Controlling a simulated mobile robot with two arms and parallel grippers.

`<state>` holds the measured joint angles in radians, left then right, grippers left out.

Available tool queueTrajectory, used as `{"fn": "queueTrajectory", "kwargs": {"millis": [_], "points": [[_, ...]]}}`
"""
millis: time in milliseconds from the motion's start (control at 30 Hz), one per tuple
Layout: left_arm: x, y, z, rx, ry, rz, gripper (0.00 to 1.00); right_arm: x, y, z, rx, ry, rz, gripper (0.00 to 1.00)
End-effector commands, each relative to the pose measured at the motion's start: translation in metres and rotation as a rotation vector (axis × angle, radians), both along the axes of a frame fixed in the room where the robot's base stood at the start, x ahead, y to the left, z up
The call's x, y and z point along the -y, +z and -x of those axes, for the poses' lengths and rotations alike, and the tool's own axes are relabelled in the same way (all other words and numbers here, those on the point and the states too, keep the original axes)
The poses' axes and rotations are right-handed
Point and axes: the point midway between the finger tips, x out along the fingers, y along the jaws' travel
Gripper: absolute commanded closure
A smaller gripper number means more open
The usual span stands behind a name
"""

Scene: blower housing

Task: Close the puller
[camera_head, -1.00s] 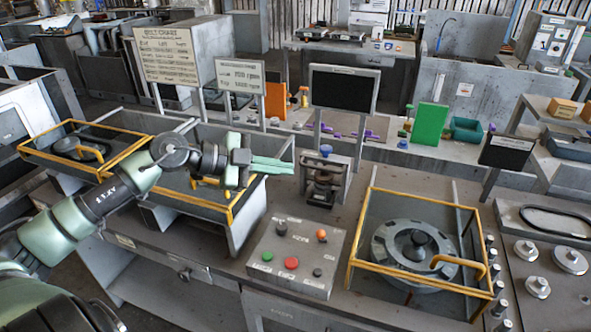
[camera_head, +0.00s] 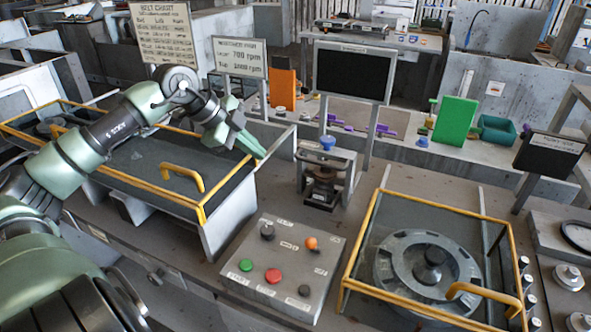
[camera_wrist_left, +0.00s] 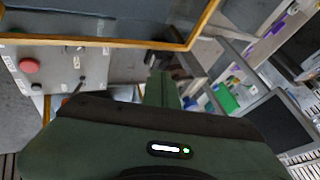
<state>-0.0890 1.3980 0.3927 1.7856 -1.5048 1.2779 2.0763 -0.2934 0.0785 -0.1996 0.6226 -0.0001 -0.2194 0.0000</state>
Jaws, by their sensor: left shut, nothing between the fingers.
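No visible label clearly names the puller. A small metal press-like device with a blue knob (camera_head: 325,172) stands on the bench. A yellow-framed dark cover with a yellow handle (camera_head: 184,178) lies over the grey box at left; a yellow frame edge also shows in the left wrist view (camera_wrist_left: 120,43). A second yellow-framed clear cover (camera_head: 483,205) at right encloses a round grey rotor (camera_head: 427,268). My left gripper (camera_head: 262,151) is shut and empty, above the left box's right edge and left of the device. Its fingers show in the wrist view (camera_wrist_left: 160,84). My right gripper is not visible.
A control panel (camera_head: 280,257) with red, green, orange and black controls sits between the two covers. Sign boards (camera_head: 240,56) and a dark screen (camera_head: 353,73) stand behind. A green block (camera_head: 456,121) is on the back ledge. Bench space near the device is narrow.

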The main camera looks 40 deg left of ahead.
Motion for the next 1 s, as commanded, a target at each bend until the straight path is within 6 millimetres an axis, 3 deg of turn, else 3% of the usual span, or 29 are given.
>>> {"fn": "queueTrajectory", "kwargs": {"millis": [67,167,733,1000], "points": [[0.0,-0.012,0.0,0.0,0.0,-0.001,1.0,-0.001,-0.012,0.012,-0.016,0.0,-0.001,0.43],[0.0,-0.014,-0.001,-0.002,0.0,-0.001,1.0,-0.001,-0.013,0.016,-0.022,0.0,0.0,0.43],[0.014,-0.047,-0.029,0.004,-0.002,0.002,1.0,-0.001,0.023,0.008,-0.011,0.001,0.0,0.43],[0.029,-0.09,-0.059,0.004,-0.001,0.007,1.0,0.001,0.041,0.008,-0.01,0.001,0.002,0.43]]}}
